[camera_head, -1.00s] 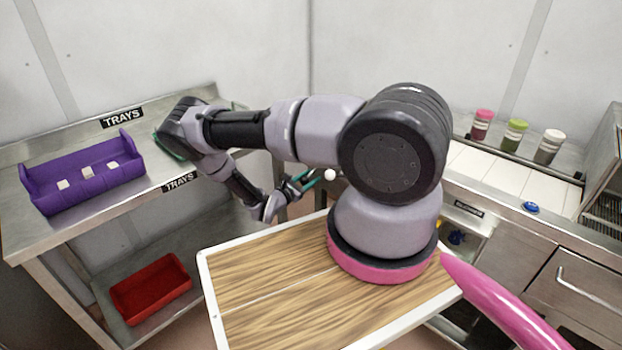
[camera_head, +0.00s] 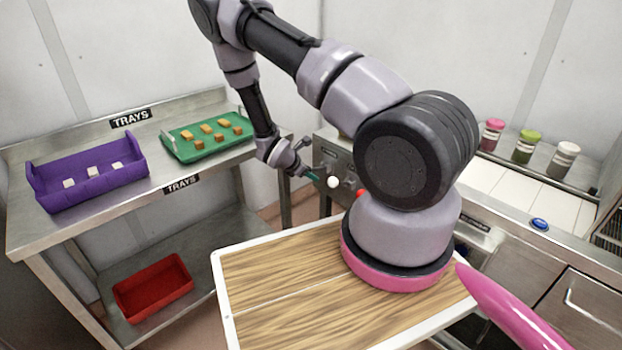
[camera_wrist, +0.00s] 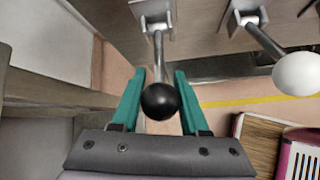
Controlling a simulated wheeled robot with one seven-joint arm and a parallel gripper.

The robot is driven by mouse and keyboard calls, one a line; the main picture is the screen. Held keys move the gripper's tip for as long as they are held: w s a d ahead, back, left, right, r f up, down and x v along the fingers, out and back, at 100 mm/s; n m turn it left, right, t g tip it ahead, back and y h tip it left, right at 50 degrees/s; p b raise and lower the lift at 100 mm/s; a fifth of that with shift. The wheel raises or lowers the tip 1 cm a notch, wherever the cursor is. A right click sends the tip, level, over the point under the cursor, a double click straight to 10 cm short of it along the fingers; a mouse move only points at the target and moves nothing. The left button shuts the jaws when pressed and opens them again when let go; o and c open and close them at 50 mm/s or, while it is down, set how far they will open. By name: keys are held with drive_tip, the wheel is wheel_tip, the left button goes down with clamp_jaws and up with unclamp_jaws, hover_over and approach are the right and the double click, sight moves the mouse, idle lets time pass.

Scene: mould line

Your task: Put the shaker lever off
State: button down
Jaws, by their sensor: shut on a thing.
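In the wrist view, a lever with a black ball knob (camera_wrist: 160,101) stands between the two teal fingers of my gripper (camera_wrist: 160,76). My gripper is shut on this lever, with its thin metal rod running from the knob to a bracket on the metal panel. A second lever with a white ball knob (camera_wrist: 297,74) is to the right, outside the fingers. In the head view, my gripper (camera_head: 312,175) is at the panel (camera_head: 332,150), just left of the white knob (camera_head: 333,182). The black knob is not clear there. I cannot read which lever is the shaker's.
A red knob or button (camera_head: 361,192) shows beside my arm. The steel shelf (camera_head: 60,225) at left bears a purple tray (camera_head: 85,190), a green tray (camera_head: 205,150) and, below, a red tray (camera_head: 150,290). Several jars (camera_head: 525,147) stand at right.

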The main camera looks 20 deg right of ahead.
drive_tip(key=shift+d+r+g+y, duration=0.1)
drive_tip(key=shift+r+g+y, duration=0.65)
drive_tip(key=shift+y, duration=0.65)
drive_tip(key=shift+w+r, duration=0.1)
drive_tip(key=shift+r, duration=0.15)
drive_tip(key=shift+c, duration=2.2)
unclamp_jaws()
drive_tip(key=v, duration=1)
drive_tip(key=shift+s+r, duration=0.25)
drive_tip(key=shift+r, duration=0.05)
